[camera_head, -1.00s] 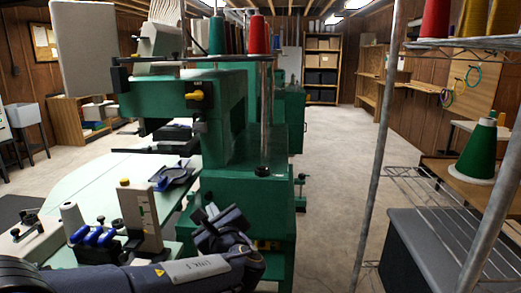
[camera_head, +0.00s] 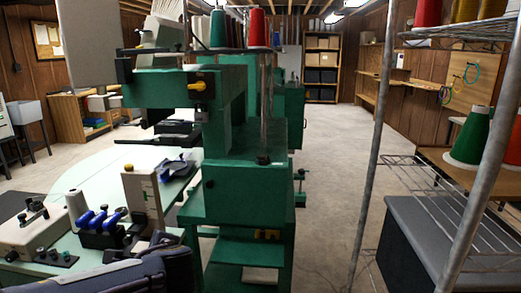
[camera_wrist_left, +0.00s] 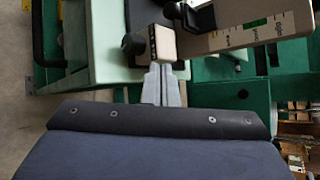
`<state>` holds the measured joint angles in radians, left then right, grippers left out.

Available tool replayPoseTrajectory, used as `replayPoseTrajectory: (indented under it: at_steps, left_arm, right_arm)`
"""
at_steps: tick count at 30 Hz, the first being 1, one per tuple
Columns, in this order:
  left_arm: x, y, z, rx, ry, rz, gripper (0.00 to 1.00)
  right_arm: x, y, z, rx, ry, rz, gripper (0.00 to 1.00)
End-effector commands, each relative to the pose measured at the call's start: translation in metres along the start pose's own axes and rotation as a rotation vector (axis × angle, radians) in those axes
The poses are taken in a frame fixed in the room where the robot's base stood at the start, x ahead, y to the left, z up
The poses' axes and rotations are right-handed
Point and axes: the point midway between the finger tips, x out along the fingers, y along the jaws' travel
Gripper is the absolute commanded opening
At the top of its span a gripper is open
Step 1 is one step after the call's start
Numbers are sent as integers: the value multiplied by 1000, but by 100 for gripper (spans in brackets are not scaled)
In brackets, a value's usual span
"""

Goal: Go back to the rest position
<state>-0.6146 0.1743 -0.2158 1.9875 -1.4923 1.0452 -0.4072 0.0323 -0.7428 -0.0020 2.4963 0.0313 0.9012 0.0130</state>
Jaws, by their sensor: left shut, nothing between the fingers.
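My left gripper (camera_wrist_left: 163,85) shows in the left wrist view with its two grey fingers together and nothing between them. A pale block with a dark knob (camera_wrist_left: 160,43) appears just beyond the fingertips; I cannot tell whether they touch. In the head view, my left forearm lies low at the bottom left, in front of the pale green machine table (camera_head: 95,172). I cannot make out its fingers clearly there. My right gripper is in neither view.
The green embroidery machine (camera_head: 245,190) stands at centre. A white upright gauge (camera_head: 142,200), blue-handled tools (camera_head: 100,220) and a white cone (camera_head: 75,207) are close to my left arm. A wire rack (camera_head: 440,190) with thread cones stands right. Floor between machine and rack is clear.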

Motion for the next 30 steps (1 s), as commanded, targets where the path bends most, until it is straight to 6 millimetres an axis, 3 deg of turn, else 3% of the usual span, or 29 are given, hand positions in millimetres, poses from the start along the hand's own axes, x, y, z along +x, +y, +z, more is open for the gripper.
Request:
replayPoseTrajectory:
  at_steps: [4,7,9,12,18,24,28,30]
  left_arm:
    - [4,94,22,-355,84,261,0]
    - [-13,166,23,-690,153,478,0]
    - [-30,200,16,-895,192,600,0]
    - [-51,230,5,-1122,232,724,0]
    - [-82,260,-16,-1454,287,887,0]
    - [-104,275,-35,-1716,332,999,0]
    - [-116,279,-45,-1864,359,1057,0]
    - [-127,262,-33,-1846,358,1057,0]
  right_arm:
    - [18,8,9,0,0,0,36]
    - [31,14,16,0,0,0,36]
    - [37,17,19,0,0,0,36]
    - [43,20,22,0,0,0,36]
    - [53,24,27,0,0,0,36]
    - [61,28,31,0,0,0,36]
    - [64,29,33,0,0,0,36]
    - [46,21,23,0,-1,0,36]
